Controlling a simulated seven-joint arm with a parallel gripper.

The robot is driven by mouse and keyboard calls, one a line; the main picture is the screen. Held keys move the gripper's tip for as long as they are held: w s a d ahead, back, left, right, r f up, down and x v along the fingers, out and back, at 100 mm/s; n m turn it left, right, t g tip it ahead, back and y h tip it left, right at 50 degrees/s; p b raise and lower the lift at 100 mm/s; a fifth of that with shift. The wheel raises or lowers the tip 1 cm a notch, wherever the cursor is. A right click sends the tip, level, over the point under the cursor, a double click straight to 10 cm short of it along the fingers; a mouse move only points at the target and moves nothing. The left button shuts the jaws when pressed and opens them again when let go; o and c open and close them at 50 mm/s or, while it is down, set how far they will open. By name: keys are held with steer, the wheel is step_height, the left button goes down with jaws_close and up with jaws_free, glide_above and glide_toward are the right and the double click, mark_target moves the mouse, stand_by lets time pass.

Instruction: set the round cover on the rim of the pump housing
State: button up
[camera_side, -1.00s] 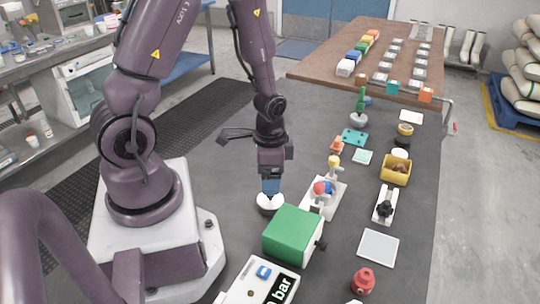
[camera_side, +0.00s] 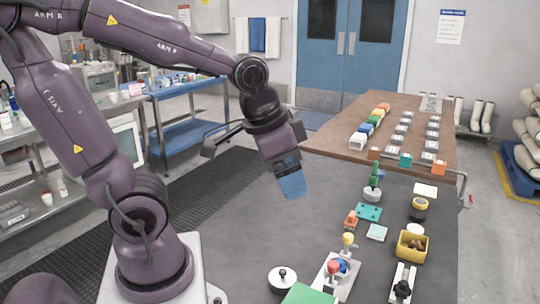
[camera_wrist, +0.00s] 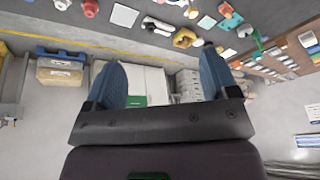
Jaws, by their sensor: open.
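A white round cover (camera_side: 282,277) with a small dark knob lies level at the bottom of the side view, left of the green block. What it rests on is hard to make out, so I cannot tell whether it sits on the pump housing's rim. I cannot pick out the pump housing for certain. My gripper (camera_side: 292,186) is well above the table, up from the cover in the picture, and apart from it. In the wrist view my gripper (camera_wrist: 160,82) has its two blue fingers wide apart with nothing between them.
A green block (camera_side: 309,295) and a white stand with a red and blue ball (camera_side: 337,267) are right of the cover. A yellow bin (camera_side: 412,245) and several small parts fill the table's right side. The grey table left of them is mostly clear.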

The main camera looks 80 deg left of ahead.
steer(key=shift+o, duration=1.1)
steer(key=shift+n+t, duration=0.4)
steer(key=shift+t, duration=0.3)
steer(key=s+r, duration=0.1)
steer(key=s+d+r, duration=0.1)
steer(key=r, duration=0.1)
steer(key=s+r, duration=0.1)
steer(key=shift+s+d+r, duration=0.15)
steer(key=shift+s+d, duration=0.05)
steer(key=shift+d, duration=0.2)
